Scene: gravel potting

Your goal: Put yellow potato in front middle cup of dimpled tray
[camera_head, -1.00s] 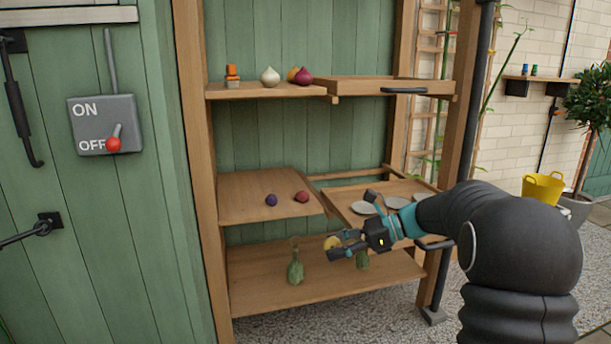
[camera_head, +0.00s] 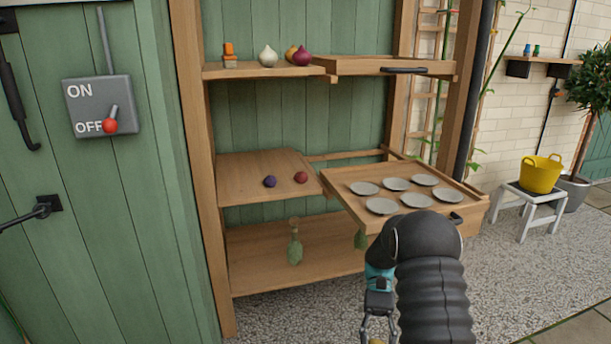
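The dimpled tray (camera_head: 341,190) is a wooden pull-out board with a dark handle, on the middle shelf level at right. It holds two rows of shallow grey round cups, all empty. The front middle cup (camera_head: 416,200) is clear in view. My gripper (camera_head: 377,336) points down at the bottom edge, in front of and below the tray, partly cut off by the frame. A bit of the yellow potato (camera_head: 376,342) shows between its fingertips, mostly out of the picture; the fingers appear closed on it.
Left of the tray, a dark purple ball (camera_head: 270,181) and a red one (camera_head: 301,177) lie on the middle shelf. A green bottle (camera_head: 295,246) stands on the lower shelf. Onions (camera_head: 268,56) sit on the top shelf. Gravel lies open in front.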

